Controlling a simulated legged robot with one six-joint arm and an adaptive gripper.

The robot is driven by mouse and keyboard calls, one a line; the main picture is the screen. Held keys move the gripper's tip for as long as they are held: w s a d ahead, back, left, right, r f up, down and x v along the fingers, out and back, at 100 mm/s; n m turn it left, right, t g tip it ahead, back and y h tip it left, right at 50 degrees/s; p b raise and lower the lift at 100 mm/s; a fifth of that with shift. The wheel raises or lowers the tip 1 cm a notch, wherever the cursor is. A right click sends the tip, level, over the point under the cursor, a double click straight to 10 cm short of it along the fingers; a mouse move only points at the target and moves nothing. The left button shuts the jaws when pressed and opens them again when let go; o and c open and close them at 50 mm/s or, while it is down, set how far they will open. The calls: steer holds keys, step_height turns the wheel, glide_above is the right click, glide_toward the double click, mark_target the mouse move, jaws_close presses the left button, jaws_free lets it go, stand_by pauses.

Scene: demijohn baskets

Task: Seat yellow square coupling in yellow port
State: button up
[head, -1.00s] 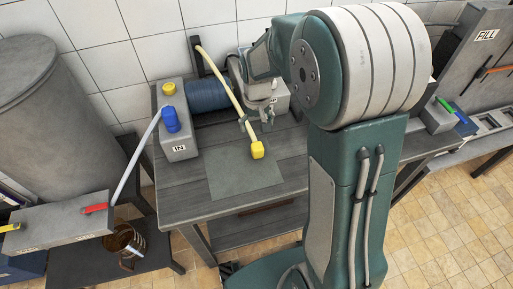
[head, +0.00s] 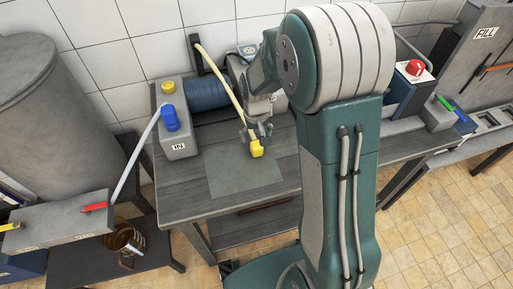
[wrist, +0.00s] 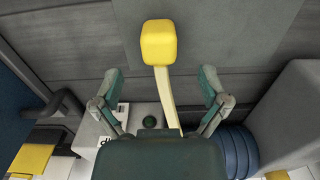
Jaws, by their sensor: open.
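The yellow square coupling (head: 257,150) is at the end of a pale yellow hose (head: 222,75) above the grey mat on the bench. In the wrist view the coupling (wrist: 160,44) is upper centre, with its hose running down between the fingers. My gripper (head: 256,131) is open; in the wrist view its fingers (wrist: 160,86) spread on both sides of the hose, apart from it, with the coupling beyond the tips. The yellow port (head: 168,88) is on top of the grey IN box (head: 179,150), behind a blue coupling (head: 171,119) seated on the same box.
A blue ribbed drum (head: 208,100) lies beside the IN box. The grey mat (head: 230,178) is bare left of the coupling. A red-knobbed unit (head: 414,70) stands right of my arm. A grey box with a red lever (head: 95,207) is at left.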

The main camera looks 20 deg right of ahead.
mark_target(257, 144)
steer(key=shift+f, duration=0.1)
step_height(257, 144, down, 5)
steer(key=shift+f, duration=0.1)
stand_by(0.4)
steer(key=c, duration=1.2)
